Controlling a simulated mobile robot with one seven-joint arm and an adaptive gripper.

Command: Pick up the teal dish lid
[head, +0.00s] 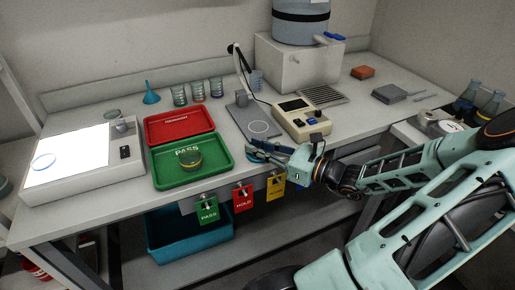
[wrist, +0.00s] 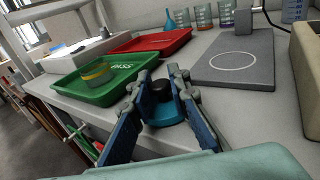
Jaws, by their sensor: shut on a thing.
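The teal dish lid (wrist: 165,114), a small teal disc with a black knob (wrist: 161,90) on top, sits between my fingers in the wrist view. My gripper (wrist: 160,76) is shut on it, with one finger on each side. In the head view my gripper (head: 256,150) is at the bench's front edge, right of the green tray, and its fingers mostly hide the lid there. I cannot tell whether the lid touches the bench or is just above it.
A green PASS tray (head: 165,182) holds a yellow-banded dish (head: 190,160), with a red tray (head: 155,127) behind it. A grey stand (head: 247,120) and a beige instrument (head: 302,120) stand behind my gripper. Coloured tags (head: 243,198) hang at the bench front. A lit panel (head: 75,152) is at left.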

